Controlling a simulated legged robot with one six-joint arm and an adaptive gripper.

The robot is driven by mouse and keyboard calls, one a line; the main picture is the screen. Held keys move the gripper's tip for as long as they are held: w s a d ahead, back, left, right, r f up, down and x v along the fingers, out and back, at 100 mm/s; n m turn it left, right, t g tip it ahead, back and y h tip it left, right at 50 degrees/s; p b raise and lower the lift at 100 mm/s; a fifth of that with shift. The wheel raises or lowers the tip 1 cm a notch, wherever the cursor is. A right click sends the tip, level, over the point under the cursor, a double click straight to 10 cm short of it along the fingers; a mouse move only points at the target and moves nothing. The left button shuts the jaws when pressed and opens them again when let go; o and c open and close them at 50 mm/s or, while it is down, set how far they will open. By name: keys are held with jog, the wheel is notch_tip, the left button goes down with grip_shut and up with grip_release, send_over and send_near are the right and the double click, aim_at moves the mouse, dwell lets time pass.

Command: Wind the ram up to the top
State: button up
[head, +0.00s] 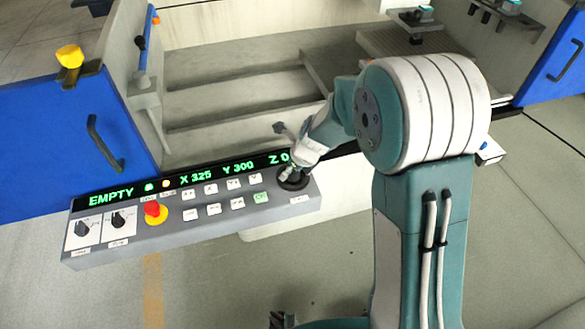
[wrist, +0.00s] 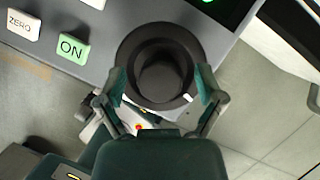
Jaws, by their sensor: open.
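The control panel (head: 185,240) slopes along the front of the machine. A black round knob (head: 296,184) sits at its right end. In the wrist view the knob (wrist: 160,68) fills the upper middle, with a white mark on its lower right rim. My gripper (wrist: 160,92) is open, with one finger at each side of the knob's lower part; I cannot tell whether they touch it. In the head view my gripper (head: 290,173) is over the knob and partly hides it. The display (head: 180,180) reads EMPTY, X 325, Y 300 and a Z value partly covered by my gripper. I cannot make out the ram.
A red emergency button (head: 152,209) and two rotary switches (head: 118,218) are at the panel's left. Several white keys and a green ON key (head: 260,197) lie left of the knob. A blue door (head: 60,145) with a handle stands at left. Floor in front is clear.

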jog(key=c, duration=1.2)
jog(key=shift+o, duration=0.3)
